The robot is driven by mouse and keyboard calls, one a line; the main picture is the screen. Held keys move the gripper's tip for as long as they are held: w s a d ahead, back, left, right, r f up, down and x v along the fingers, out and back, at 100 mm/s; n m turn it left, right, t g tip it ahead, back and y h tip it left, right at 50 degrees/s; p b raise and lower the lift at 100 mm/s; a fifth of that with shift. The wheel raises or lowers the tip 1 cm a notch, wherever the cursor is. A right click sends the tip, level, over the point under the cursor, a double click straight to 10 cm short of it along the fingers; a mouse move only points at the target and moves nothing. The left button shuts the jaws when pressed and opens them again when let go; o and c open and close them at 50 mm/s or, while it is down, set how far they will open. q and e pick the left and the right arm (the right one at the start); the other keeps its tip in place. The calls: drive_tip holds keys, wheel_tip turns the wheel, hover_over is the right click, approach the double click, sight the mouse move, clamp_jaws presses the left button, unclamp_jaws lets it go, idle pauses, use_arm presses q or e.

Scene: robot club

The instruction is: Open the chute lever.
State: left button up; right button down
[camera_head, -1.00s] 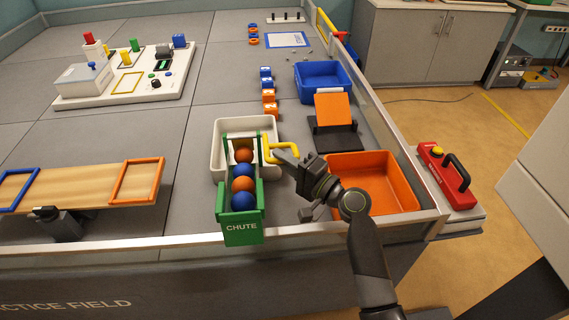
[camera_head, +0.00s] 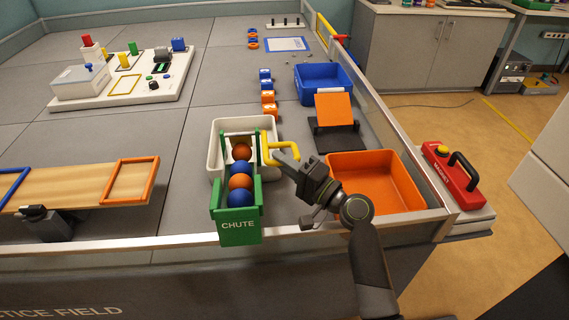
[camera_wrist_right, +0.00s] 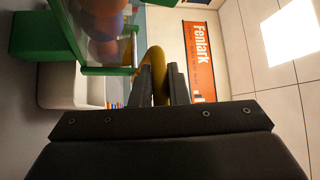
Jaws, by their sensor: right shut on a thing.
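The green chute (camera_head: 237,226) stands at the table's front edge and holds several orange and blue balls in a row. Its yellow lever (camera_head: 267,147) is a bent handle on the chute's right side, at the far end. My right gripper (camera_head: 282,156) is at the lever from the right. In the right wrist view, the yellow lever (camera_wrist_right: 157,70) runs between the two dark fingers (camera_wrist_right: 161,88), and the gripper is shut on it. The green chute frame (camera_wrist_right: 108,71) is beside it there.
A white bin (camera_head: 216,136) stands under the chute's far end. An orange bin (camera_head: 398,177) is right of my right gripper, with a black stand and orange ramp (camera_head: 334,108) behind it. A wooden board (camera_head: 85,184) lies to the left.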

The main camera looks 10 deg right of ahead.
use_arm(q)
drive_tip(key=shift+w+r, duration=0.1)
drive_tip(key=shift+r, duration=0.05)
use_arm(e)
drive_tip(key=shift+a, duration=0.1)
